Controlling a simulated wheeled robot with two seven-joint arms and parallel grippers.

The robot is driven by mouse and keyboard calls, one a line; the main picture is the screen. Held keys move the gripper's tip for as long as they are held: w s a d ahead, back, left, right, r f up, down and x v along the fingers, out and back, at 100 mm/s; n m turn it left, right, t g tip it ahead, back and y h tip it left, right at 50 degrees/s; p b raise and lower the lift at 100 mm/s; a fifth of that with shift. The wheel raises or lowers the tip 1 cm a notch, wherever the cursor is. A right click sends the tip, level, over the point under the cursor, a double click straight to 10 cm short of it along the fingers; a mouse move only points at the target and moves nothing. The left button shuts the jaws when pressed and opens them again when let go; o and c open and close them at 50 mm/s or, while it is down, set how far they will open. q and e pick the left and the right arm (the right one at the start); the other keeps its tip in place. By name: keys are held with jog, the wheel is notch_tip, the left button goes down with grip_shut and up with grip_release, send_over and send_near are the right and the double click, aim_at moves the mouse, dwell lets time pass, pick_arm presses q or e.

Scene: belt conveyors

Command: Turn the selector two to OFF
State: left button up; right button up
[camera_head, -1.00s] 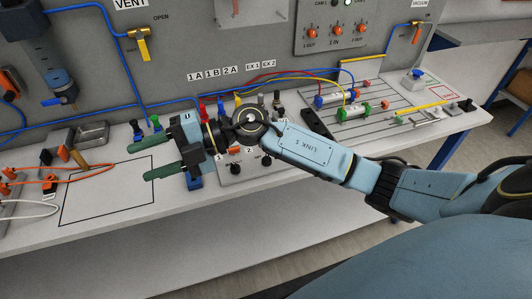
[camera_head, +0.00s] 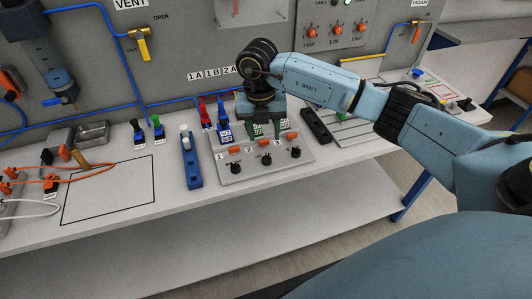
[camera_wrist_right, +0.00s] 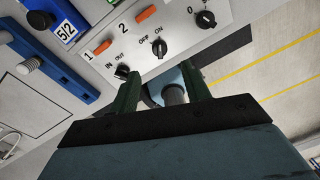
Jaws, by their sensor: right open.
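Selector two (camera_head: 266,158) is the middle black knob of a row on a light grey sloped panel (camera_head: 222,173). In the right wrist view its knob (camera_wrist_right: 160,48) has OFF and ON printed beside it; which mark it points to I cannot tell. My right gripper (camera_head: 264,129) is open and empty, its green fingers pointing down over the back of the panel, behind the knob row in the head view. In the right wrist view the open fingers (camera_wrist_right: 160,85) are apart from the knob. My left gripper is not in view.
Selector one (camera_head: 235,168) and selector three (camera_head: 295,152) flank selector two closely. Orange indicators (camera_head: 234,150) sit behind the knobs. A blue block with a white knob (camera_head: 191,165) stands left of the panel. The outlined tabletop area (camera_head: 110,190) is bare.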

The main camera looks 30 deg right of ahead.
aim_at(266, 156)
jog(key=f, duration=0.8)
jog(key=shift+s+d+f, duration=0.1)
jog(key=shift+d+f, duration=0.1)
jog(key=shift+f, duration=0.1)
jog(key=c, duration=1)
jog(key=n+b, duration=0.2)
jog(key=n, duration=0.3)
jog(key=shift+n, duration=0.4)
jog(key=n+b, duration=0.2)
jog(key=n, duration=0.4)
jog(key=shift+t, duration=0.4)
jog(key=shift+r, duration=0.1)
